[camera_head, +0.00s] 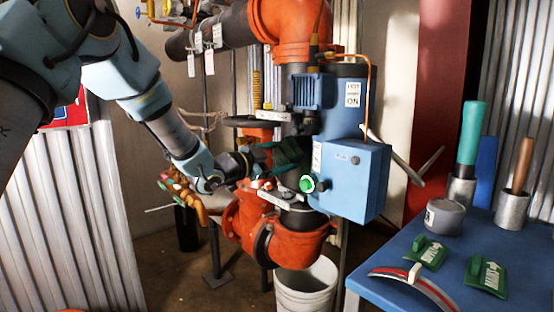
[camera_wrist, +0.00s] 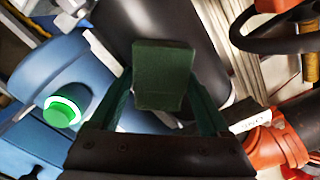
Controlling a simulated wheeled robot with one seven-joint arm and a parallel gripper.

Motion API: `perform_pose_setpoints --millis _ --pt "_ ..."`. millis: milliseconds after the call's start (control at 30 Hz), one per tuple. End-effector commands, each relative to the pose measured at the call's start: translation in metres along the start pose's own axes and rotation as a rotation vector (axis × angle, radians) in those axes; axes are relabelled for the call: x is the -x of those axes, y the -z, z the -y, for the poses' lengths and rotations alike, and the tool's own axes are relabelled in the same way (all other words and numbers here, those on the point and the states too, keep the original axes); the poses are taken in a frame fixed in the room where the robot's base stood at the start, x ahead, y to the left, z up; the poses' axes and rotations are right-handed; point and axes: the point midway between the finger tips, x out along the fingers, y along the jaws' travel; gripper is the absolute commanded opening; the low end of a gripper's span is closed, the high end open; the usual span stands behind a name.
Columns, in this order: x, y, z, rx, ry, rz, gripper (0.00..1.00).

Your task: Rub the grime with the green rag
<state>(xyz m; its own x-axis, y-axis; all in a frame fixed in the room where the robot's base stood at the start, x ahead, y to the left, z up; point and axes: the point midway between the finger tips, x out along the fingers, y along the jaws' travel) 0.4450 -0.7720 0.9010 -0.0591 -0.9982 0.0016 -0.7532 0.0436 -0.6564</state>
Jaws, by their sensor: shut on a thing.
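My gripper (camera_head: 272,156) is at the pump assembly, beside the blue control box (camera_head: 352,178), in the head view. In the wrist view my gripper (camera_wrist: 160,92) is shut on a dark green block-like piece, which I take for the green rag (camera_wrist: 163,72). The rag lies in front of a dark, rounded pipe or cylinder (camera_wrist: 190,28). I cannot tell whether it touches that surface. I cannot make out the grime in either view; the rag and fingers cover part of the cylinder.
A green-lit button (camera_head: 307,184) sticks out close to my gripper. Orange pipe flanges (camera_head: 292,246) lie below, over a white bucket (camera_head: 306,288). The blue table (camera_head: 455,300) at right holds green labelled pads (camera_head: 487,275), a grey tin (camera_head: 444,217) and holders with handled tools.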

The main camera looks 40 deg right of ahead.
Motion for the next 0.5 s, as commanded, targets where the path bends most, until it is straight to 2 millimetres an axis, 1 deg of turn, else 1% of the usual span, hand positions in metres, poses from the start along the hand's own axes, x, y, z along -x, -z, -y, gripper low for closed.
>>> perform_pose_setpoints --millis 100,267,500 --pt "-0.001 0.001 -0.003 0.001 0.000 0.001 0.28" --pt "-0.003 0.001 -0.001 0.000 0.001 0.001 0.28" --pt "-0.002 -0.010 0.013 0.000 0.004 0.002 0.28"
